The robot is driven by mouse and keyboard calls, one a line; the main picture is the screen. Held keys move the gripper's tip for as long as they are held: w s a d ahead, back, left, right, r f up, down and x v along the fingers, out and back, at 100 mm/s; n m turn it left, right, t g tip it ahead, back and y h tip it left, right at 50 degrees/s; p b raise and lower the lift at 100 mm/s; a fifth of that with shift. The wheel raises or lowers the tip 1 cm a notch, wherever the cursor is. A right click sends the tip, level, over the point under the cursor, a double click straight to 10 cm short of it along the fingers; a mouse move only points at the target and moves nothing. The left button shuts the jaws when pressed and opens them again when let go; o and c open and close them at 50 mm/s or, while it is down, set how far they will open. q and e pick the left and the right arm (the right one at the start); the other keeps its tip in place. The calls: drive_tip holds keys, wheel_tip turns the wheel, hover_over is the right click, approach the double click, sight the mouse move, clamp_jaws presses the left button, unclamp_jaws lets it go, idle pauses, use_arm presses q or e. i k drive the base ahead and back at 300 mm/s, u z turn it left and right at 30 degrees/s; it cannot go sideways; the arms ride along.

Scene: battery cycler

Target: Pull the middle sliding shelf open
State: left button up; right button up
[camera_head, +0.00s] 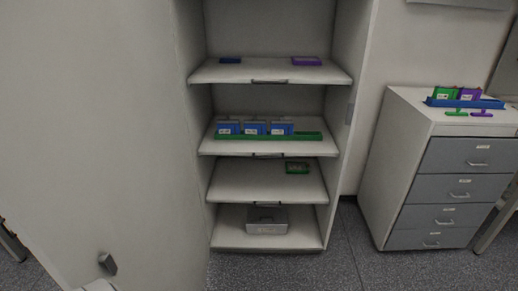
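The middle sliding shelf (220,147) is a light grey board inside an open tall cabinet, with a small dark handle (268,156) at the centre of its front edge. The shelf's front edge looks about level with the cabinet's front. On it stand several blue items with white labels (255,128) in a long green rack (310,136). Neither of my grippers is in view, and nothing is seen touching the shelf or its handle.
The upper shelf (230,73) holds a blue and a purple item. The lower shelf (240,184) holds a green item, with a grey box (266,220) below. The open cabinet door (100,130) fills the left. A drawer unit (420,130) stands right; floor shows between.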

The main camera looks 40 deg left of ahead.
sight(312, 137)
drive_tip(key=u, duration=0.6)
drive_tip(key=i, duration=0.85)
drive_tip(key=u, duration=0.9)
